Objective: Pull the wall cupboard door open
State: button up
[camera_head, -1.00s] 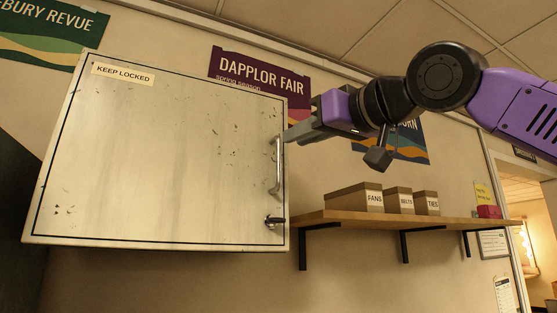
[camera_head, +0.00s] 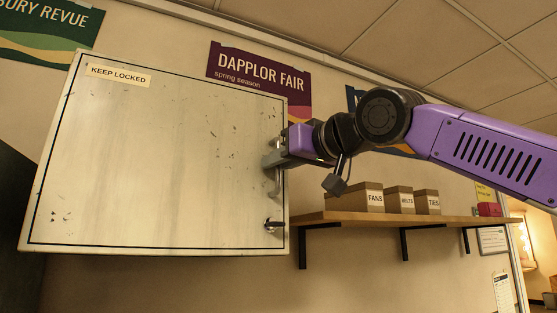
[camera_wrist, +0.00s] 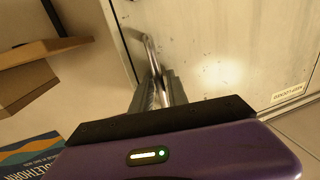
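The wall cupboard door (camera_head: 150,165) is a scuffed pale panel with a dark border line and a "KEEP LOCKED" label. It looks closed. Its metal bar handle (camera_head: 276,181) is at the right edge, above a small keyed lock (camera_head: 274,224). My gripper (camera_head: 272,158) is at the upper part of the handle, reaching in from the right and covering part of it. In the wrist view the handle (camera_wrist: 150,52) runs down between the two grey fingers of my gripper (camera_wrist: 161,90). Whether the fingers press on the bar cannot be told.
A wooden shelf (camera_head: 400,217) with boxes marked FANS (camera_head: 352,197), BELTS and TIES is right of the door, below my arm. Posters, including DAPPLOR FAIR (camera_head: 258,72), hang on the wall behind. The space in front of the door looks clear.

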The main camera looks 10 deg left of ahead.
grip_shut()
dwell(1.4)
